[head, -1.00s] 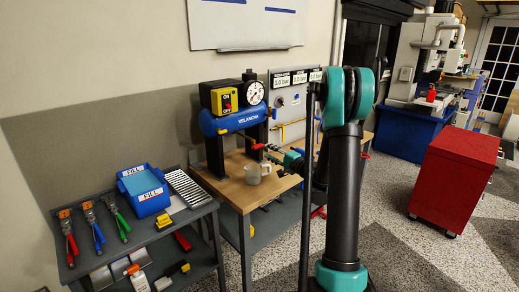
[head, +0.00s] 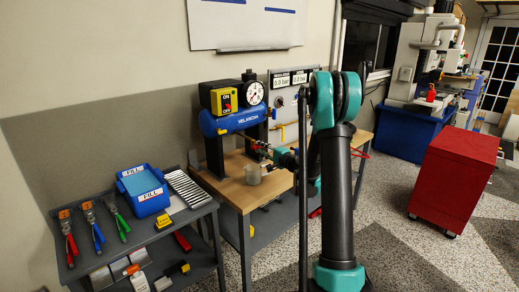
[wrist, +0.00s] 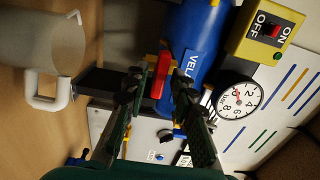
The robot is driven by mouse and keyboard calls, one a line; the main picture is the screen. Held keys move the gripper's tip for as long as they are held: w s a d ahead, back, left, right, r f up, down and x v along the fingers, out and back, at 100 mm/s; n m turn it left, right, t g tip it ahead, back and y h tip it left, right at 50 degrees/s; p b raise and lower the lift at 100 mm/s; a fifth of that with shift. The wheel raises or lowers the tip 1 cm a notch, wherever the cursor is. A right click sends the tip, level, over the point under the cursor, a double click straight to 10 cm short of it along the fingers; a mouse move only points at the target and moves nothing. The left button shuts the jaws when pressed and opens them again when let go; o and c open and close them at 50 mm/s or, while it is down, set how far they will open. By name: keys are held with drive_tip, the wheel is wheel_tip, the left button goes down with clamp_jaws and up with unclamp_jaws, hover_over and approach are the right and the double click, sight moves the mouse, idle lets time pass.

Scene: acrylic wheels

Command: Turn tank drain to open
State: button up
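The blue compressor tank (head: 238,121) stands on legs over the wooden bench. Its drain valve has a red handle (wrist: 160,76) with a yellow part beside it, close to the tank (wrist: 196,48) in the wrist view. My gripper (wrist: 156,84) is open, with one finger on each side of the red handle. I cannot tell whether either finger touches it. In the head view my gripper (head: 267,149) is under the tank, and the handle is small and partly hidden there.
A pressure gauge (head: 253,92) and yellow switch box (head: 228,98) sit atop the tank. A panel with yellow pipes (head: 290,132) is behind.

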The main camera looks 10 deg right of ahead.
clamp_jaws()
drive_tip(key=n, duration=0.4)
drive_tip(key=shift+n, duration=0.3)
drive_tip(key=n, duration=0.4)
drive_tip(key=shift+n, duration=0.3)
